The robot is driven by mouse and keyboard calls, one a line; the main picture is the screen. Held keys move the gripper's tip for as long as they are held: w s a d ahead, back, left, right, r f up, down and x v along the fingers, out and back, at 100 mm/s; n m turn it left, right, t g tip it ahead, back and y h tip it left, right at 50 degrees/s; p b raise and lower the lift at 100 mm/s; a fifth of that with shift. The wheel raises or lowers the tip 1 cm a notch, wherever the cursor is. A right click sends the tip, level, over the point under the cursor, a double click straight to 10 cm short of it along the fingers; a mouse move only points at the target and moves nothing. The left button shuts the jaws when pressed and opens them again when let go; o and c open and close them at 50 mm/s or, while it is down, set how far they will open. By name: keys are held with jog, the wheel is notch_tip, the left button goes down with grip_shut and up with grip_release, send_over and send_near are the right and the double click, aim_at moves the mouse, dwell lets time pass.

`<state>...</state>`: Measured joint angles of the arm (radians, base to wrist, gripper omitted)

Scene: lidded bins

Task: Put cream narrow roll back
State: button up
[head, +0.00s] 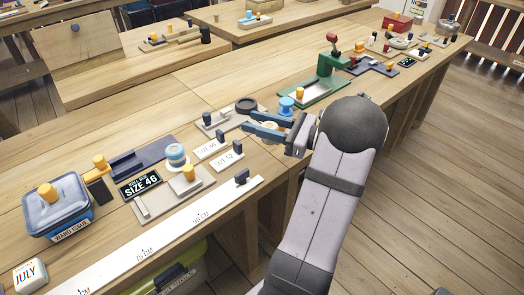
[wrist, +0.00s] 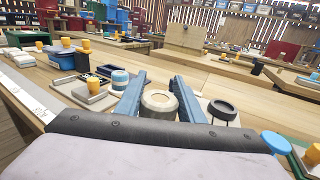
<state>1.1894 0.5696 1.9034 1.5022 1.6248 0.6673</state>
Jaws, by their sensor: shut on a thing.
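The cream roll (wrist: 158,104) sits between the two blue fingers of my gripper (wrist: 157,92) in the wrist view, its open top facing up. In the head view my gripper (head: 266,127) reaches left over the bench and is shut on the cream roll, which is mostly hidden by the fingers. A grey plate (head: 229,122) lies just behind the gripper with a black ring (head: 246,104) on it. The ring also shows right of the fingers in the wrist view (wrist: 222,107). I cannot tell whether the roll touches the bench.
A blue-and-white roll (head: 176,155) stands left of the gripper. A blue-topped spool (head: 286,105) stands close behind it. Paper labels (head: 212,149), a long white ruler (head: 160,240) and a blue bin (head: 58,208) lie further left. A green stand (head: 327,66) is at the back right.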

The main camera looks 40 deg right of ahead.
jog(key=shift+f+b, duration=0.45)
jog(key=shift+f, duration=3.45)
jog(key=shift+f, duration=0.15)
jog(key=o, duration=1.1)
jog(key=shift+r, duration=0.25)
jog(key=v, duration=1.2)
jog(key=shift+f, duration=0.1)
